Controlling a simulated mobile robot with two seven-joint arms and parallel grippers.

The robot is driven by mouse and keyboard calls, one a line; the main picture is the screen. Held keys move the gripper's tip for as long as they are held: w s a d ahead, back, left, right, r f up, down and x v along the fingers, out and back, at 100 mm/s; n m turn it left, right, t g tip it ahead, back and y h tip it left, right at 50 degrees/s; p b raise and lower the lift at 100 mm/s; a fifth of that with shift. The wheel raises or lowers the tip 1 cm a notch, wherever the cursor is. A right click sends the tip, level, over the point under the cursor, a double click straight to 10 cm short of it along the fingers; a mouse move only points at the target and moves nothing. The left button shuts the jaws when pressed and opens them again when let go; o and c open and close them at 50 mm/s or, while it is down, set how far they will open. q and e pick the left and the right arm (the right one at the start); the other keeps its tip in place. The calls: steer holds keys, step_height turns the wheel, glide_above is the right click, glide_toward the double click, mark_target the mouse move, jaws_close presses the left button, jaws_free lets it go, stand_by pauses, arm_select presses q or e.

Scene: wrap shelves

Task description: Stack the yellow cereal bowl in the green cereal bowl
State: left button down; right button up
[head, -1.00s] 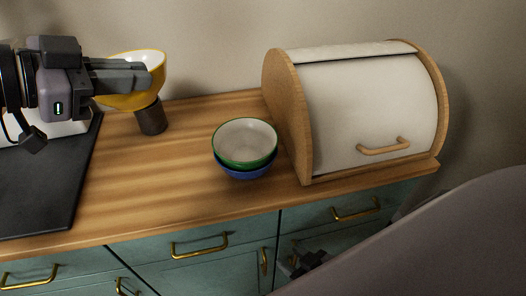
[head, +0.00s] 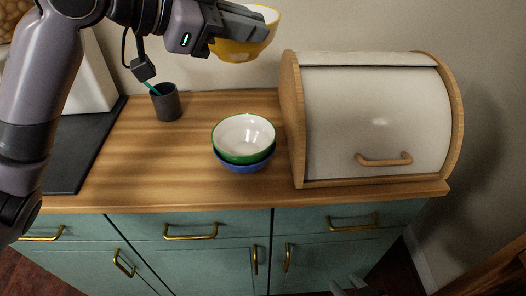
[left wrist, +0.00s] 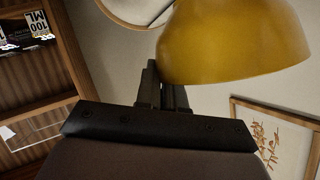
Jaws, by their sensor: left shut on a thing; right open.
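The yellow cereal bowl (head: 238,50) is in the air at the top of the head view, above and behind the green bowl. My left gripper (head: 243,22) is shut on its rim. In the left wrist view the yellow bowl (left wrist: 235,45) sits at the fingertips (left wrist: 160,80). The green cereal bowl (head: 226,147), white inside and empty, sits in a blue bowl (head: 245,167) on the wooden counter. My right gripper (head: 357,289) is low at the bottom edge of the head view, in front of the cabinets, open and apart from the bowls.
A bread box (head: 375,115) with a closed white lid stands right of the bowls. A dark cup (head: 166,103) with a teal item stands at the back left. A black mat (head: 75,150) lies at the left. The wooden counter (head: 150,160) between is clear.

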arm_select(q)
step_height(320, 180, down, 20)
steer(key=shift+r+b, duration=0.1)
steer(key=shift+b, duration=0.4)
steer(key=shift+f, duration=0.2)
steer(key=c, duration=1.2)
jaws_free()
steer(key=shift+c, duration=0.2)
